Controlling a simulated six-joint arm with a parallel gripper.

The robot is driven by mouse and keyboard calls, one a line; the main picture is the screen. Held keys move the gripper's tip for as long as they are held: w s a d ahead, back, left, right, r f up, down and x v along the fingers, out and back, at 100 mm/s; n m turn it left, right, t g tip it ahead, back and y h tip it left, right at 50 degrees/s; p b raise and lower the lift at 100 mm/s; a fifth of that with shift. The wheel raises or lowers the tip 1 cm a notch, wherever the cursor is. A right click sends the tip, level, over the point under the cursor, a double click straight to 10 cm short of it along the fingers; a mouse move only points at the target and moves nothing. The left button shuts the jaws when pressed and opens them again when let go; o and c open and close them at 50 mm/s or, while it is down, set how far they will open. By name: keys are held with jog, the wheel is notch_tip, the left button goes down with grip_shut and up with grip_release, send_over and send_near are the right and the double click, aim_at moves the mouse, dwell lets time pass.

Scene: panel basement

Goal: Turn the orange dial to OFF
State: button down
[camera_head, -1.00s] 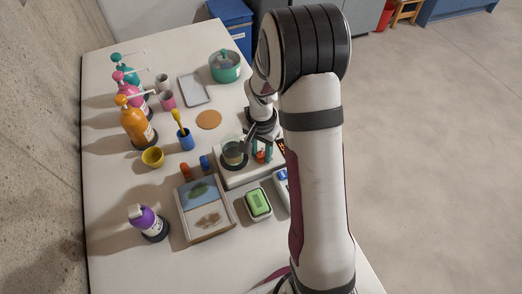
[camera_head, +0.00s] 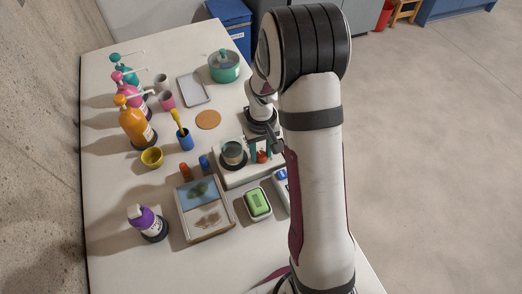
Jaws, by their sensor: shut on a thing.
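The orange dial (camera_head: 262,157) is a small orange-red knob at the right side of a low pale unit with a dark round pot or burner on its top. The fingers are shut on the dial. The dial's markings and pointer are hidden or too small to read.
The dark pot (camera_head: 233,153) stands just left of my gripper. A green block in a white tray (camera_head: 247,212) and a picture panel (camera_head: 209,237) lie nearer. A blue cup (camera_head: 186,144) with a yellow brush and a cork disc (camera_head: 208,119) stand further left.

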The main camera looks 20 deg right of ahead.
aim_at(261, 155)
jog(key=shift+n, duration=0.9)
jog(key=c, duration=0.5)
grip_release()
notch_tip(261, 155, up, 16)
jog(key=shift+f, duration=0.1)
